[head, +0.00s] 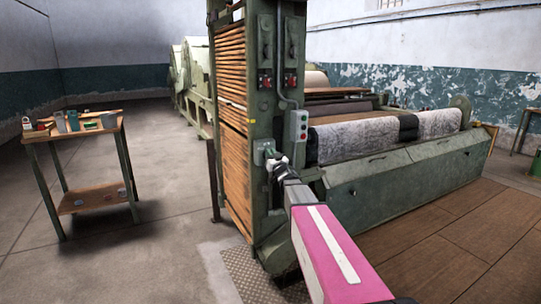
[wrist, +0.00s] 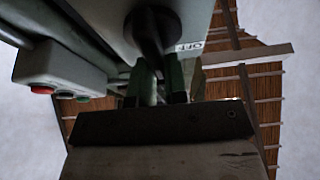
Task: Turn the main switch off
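The main switch (head: 263,150) is a grey-green box on the front of the green machine column. My gripper (head: 275,158) is at this box and covers part of it. In the wrist view a dark round handle (wrist: 152,28) stands out from the switch face, with an "OFF" label (wrist: 190,46) beside it. My gripper's two greenish fingers (wrist: 160,82) lie at the handle's lower end, which seems to run in between them. I cannot tell whether they press on it. The handle's exact angle is hard to read.
A push-button box (head: 298,125) sits right of the switch, close to my arm; its red button (wrist: 41,90) shows in the wrist view. Two red-knobbed units (head: 290,81) are above. Stacked wooden slats (head: 229,90) are at left. A tool table (head: 70,135) stands farther left, with open floor between.

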